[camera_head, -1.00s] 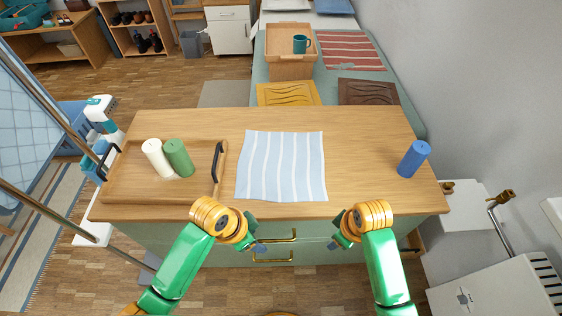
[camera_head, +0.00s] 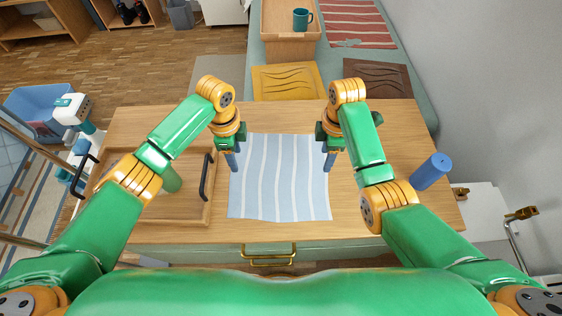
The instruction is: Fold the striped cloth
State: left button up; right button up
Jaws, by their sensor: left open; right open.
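The striped cloth (camera_head: 279,180), light blue with white stripes, lies flat and spread out on the wooden counter top. My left gripper (camera_head: 234,168) points down at the cloth's left edge, towards its far left corner. My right gripper (camera_head: 328,166) points down at the cloth's right edge, towards its far right corner. Both grippers are open and hold nothing that I can see. I cannot tell whether the fingertips touch the cloth.
A wooden tray (camera_head: 185,215) with a green cylinder (camera_head: 171,180) stands left of the cloth, partly behind my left arm. The counter (camera_head: 290,118) is bare beyond the cloth. A drawer handle (camera_head: 268,258) is on the front.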

aim_at(239, 174)
pick_arm(q)
jog(key=f, duration=0.1)
jog(key=s+f, duration=0.1)
jog(key=f, duration=0.1)
jog(key=shift+s, duration=0.25)
pick_arm(e)
jog(key=s+f, duration=0.1)
jog(key=f, duration=0.2)
jog(key=shift+s, duration=0.35)
pick_arm(q)
jog(key=shift+w+f, duration=0.15)
jog(key=shift+f, duration=0.4)
jog(key=shift+w+f, duration=0.15)
jog(key=shift+f, duration=0.35)
pick_arm(e)
jog(key=shift+w+f, duration=0.2)
jog(key=shift+f, duration=0.3)
jog(key=shift+w+f, duration=0.15)
jog(key=shift+f, duration=0.35)
pick_arm(q)
jog(key=shift+w+f, duration=0.15)
jog(key=shift+f, duration=0.05)
pick_arm(e)
jog(key=shift+w+f, duration=0.2)
jog(key=shift+s, duration=0.1)
